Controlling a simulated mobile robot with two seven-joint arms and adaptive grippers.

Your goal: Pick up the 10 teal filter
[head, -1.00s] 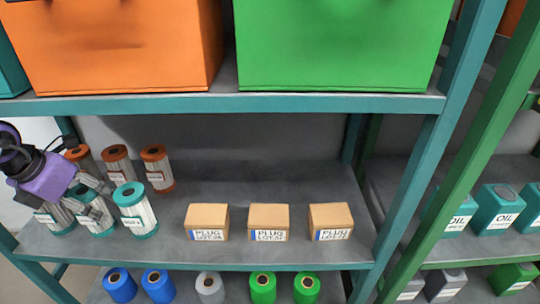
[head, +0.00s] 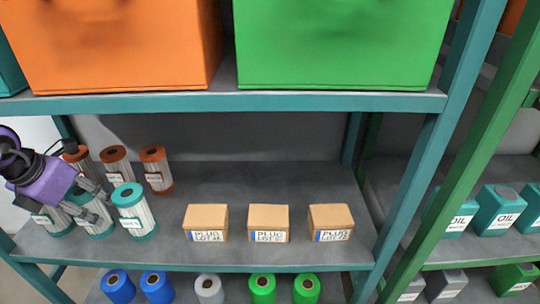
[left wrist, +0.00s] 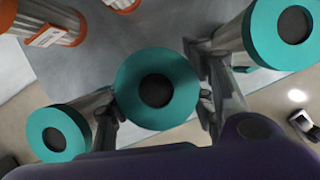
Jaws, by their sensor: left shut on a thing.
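Three teal-topped filters with pale pleated sides stand in a front row at the left of the middle shelf. My left gripper (head: 94,202) is shut on the middle teal filter (head: 100,228), one finger on each side of it. In the left wrist view this filter's teal ring (left wrist: 130,82) with a dark hole lies between the fingers. The right teal filter (head: 136,212) and the left teal filter (head: 54,220) stand close on either side. The fingers partly hide the held filter's top in the head view. The filter labels are too small to read. My right gripper is out of view.
Several orange-topped filters (head: 155,170) stand just behind. Three plug boxes (head: 206,222) stand to the right on the shelf (head: 270,185), with bare shelf behind them. Large orange (head: 115,45) and green (head: 340,45) bins sit on the shelf above. Spools (head: 262,288) stand below.

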